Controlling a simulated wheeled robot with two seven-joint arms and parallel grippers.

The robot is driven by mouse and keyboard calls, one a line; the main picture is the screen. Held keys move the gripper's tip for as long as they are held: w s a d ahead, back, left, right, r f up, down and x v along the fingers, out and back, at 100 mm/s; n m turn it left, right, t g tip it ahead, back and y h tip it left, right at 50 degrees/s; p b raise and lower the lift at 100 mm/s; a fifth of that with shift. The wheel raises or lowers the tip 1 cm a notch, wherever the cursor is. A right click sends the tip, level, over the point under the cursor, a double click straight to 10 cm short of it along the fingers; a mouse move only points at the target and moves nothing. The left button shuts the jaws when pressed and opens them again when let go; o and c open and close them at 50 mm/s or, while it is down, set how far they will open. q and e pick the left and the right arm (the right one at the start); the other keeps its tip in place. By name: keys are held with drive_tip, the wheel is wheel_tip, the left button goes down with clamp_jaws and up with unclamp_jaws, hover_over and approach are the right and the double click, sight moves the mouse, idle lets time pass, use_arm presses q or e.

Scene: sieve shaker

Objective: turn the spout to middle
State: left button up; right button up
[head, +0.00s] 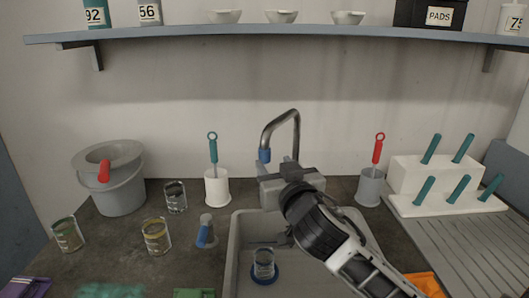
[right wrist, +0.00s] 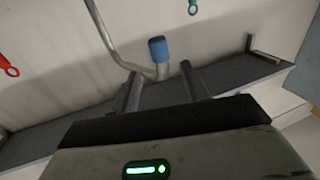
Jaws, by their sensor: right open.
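The spout (head: 281,116) is a bent grey metal tube with a blue tip (head: 264,155). It rises behind the sink (head: 232,262) and its outlet hangs to the left of its upright in the head view. My right gripper (head: 290,163) is in front of the spout, its body hiding part of the tap base. In the upside-down right wrist view, my right gripper (right wrist: 160,72) is open, with one finger on either side of the spout's bent end (right wrist: 152,73) in the picture. The blue tip also shows there (right wrist: 158,48). I cannot tell whether the fingers touch the tube. My left gripper is not in view.
A glass (head: 264,263) stands in the sink. Left on the counter are a grey bucket (head: 120,190), several cans and a blue-and-grey object (head: 206,231). Brush holders (head: 217,188) (head: 370,187) flank the tap. A shelf (head: 200,37) runs above; a white rack (head: 405,175) stands right.

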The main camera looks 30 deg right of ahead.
sight(266, 154)
drive_tip(key=p+x, duration=0.1)
drive_tip(key=x, duration=0.6)
drive_tip(key=shift+w, duration=0.4)
clamp_jaws()
